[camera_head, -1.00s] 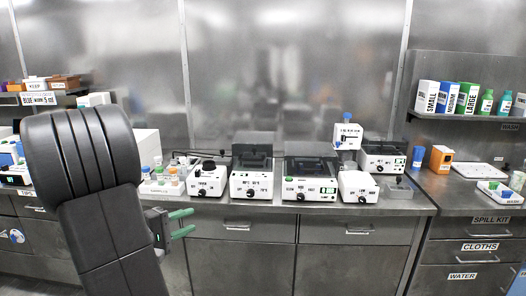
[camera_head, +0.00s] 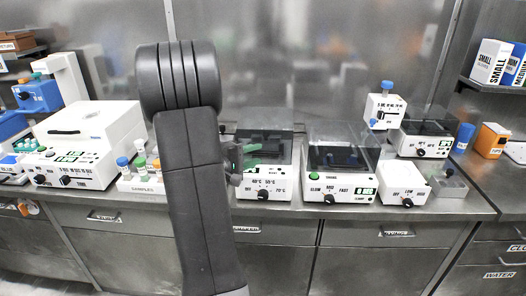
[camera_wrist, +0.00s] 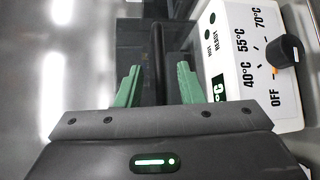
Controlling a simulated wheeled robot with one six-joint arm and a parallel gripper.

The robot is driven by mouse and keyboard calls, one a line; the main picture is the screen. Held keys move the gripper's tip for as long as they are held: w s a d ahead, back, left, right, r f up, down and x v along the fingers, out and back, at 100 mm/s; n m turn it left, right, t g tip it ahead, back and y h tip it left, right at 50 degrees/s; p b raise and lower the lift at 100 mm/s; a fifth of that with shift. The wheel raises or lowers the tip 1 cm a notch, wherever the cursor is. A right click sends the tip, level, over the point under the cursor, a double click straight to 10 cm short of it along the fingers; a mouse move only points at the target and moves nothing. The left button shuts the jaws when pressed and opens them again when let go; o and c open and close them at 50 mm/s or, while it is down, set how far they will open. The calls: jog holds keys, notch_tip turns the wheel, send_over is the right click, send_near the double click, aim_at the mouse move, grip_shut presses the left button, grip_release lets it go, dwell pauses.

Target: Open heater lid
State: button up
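The heater (camera_head: 264,186) is a white box on the bench with a dial marked 40, 55 and 70 °C. Its see-through smoky lid (camera_head: 265,122) appears closed over a dark top. In the wrist view the heater's front panel (camera_wrist: 262,85) is at the right, with the dial pointer near OFF. My gripper (camera_head: 250,155) is at the heater's left front, partly hidden by my arm. In the wrist view my gripper (camera_wrist: 158,85) has its green fingers apart. A dark bar (camera_wrist: 158,55), seemingly the lid handle, lies between them, with gaps on both sides.
A shaker (camera_head: 338,190) with a clear lid stands close to the heater's right. A small white dial unit (camera_head: 402,184) is farther right. A sample rack (camera_head: 142,187) and a large white device (camera_head: 90,142) stand left. The bench's front edge runs below.

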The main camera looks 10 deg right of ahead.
aim_at(261, 153)
jog(key=shift+x, duration=1.85)
grip_shut()
